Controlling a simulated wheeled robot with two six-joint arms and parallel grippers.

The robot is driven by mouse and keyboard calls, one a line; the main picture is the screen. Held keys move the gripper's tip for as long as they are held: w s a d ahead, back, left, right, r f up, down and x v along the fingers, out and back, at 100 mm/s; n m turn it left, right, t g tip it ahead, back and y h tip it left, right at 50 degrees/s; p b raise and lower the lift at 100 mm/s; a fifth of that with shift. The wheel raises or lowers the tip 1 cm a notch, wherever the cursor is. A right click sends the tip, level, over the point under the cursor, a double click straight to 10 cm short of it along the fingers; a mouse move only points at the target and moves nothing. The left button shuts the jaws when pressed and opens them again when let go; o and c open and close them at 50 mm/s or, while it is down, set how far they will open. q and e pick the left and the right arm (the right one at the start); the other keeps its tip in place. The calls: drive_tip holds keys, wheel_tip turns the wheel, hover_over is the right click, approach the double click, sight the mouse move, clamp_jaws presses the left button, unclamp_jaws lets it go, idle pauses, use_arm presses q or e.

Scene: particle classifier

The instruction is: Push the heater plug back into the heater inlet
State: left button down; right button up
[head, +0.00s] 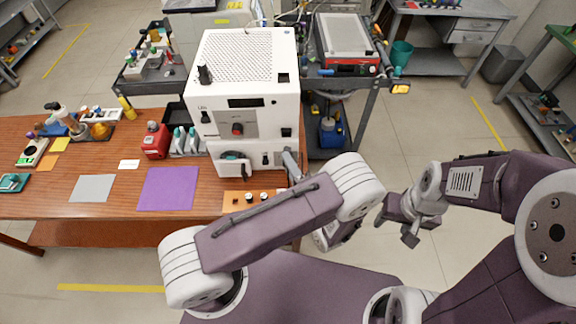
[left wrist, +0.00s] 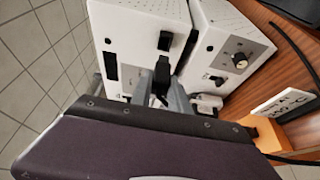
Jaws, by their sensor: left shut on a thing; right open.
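My left gripper (head: 288,160) is at the right front of the white instrument in the head view. In the left wrist view its grey fingers (left wrist: 168,95) are closed around a black plug (left wrist: 162,70). The plug points at the white front panel (left wrist: 140,62) of the instrument. It is at or very near that panel; I cannot tell whether it is seated. The heater inlet cannot be made out behind the plug and fingers. My right gripper (head: 410,228) hangs open and empty at the right, over the floor, away from the bench.
The white instrument (head: 245,70) stands at the bench's right end. An orange mat (head: 232,203) with small parts lies before it, and a purple mat (head: 168,188) lies left. A dark cart (head: 345,85) stands behind right.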

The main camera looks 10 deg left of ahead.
sight(288, 150)
use_arm(q)
drive_tip(key=shift+w+a, duration=0.2)
drive_tip(key=shift+w, duration=0.5)
drive_tip(key=shift+w+a, duration=0.2)
drive_tip(key=shift+w, duration=0.5)
drive_tip(key=shift+w+a, duration=0.2)
drive_tip(key=shift+w, duration=0.5)
drive_tip(key=shift+w+a, duration=0.2)
drive_tip(key=shift+w, duration=0.45)
drive_tip(key=shift+w+a, duration=0.15)
drive_tip(key=shift+w, duration=0.45)
drive_tip(key=shift+w, duration=0.2)
drive_tip(key=c, duration=1.2)
unclamp_jaws()
drive_tip(key=shift+o, duration=0.2)
drive_tip(key=shift+w+a, duration=0.1)
